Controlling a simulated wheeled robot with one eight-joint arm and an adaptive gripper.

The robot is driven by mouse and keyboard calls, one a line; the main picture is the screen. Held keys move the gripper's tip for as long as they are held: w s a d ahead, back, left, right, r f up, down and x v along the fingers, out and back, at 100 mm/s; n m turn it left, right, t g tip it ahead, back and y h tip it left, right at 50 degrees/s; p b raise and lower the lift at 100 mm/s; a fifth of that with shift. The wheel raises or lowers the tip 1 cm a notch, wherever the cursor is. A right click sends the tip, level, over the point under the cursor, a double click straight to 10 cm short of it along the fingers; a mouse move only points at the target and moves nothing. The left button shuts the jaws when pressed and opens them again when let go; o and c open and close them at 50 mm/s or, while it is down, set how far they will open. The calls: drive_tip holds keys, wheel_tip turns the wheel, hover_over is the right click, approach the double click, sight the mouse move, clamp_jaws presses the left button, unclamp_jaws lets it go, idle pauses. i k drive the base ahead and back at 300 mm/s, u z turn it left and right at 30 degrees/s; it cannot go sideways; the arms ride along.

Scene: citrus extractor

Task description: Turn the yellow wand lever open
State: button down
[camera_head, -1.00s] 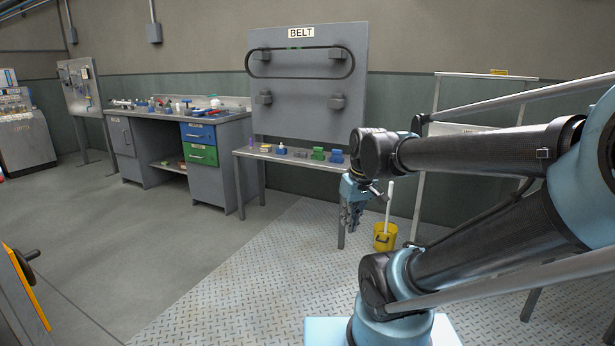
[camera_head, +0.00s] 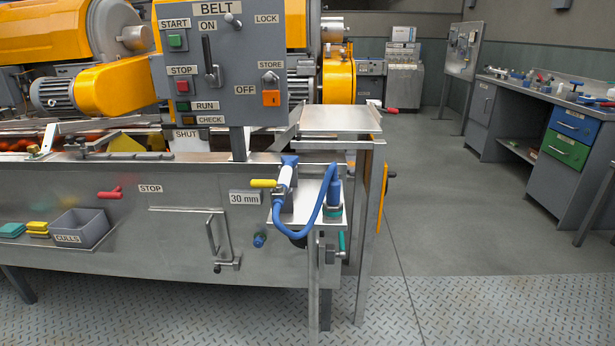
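A short yellow lever (camera_head: 263,183) shows just right of the picture's middle left, above the "30 mm" label. It lies about level, pointing left from a white and blue wand (camera_head: 287,176) that stands in a holder. A blue hose (camera_head: 308,234) loops from the wand's lower end to a blue fitting (camera_head: 333,190) on the right. My gripper is not in the current view, so its place relative to the lever cannot be told.
A grey BELT control panel (camera_head: 219,65) stands above the steel machine front (camera_head: 150,225). A red handle (camera_head: 110,193) and a CULLS bin (camera_head: 79,228) are at left. Open floor (camera_head: 450,230) lies to the right, before a workbench (camera_head: 560,130).

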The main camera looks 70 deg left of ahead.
sight(255, 183)
drive_tip(key=u, duration=3.25)
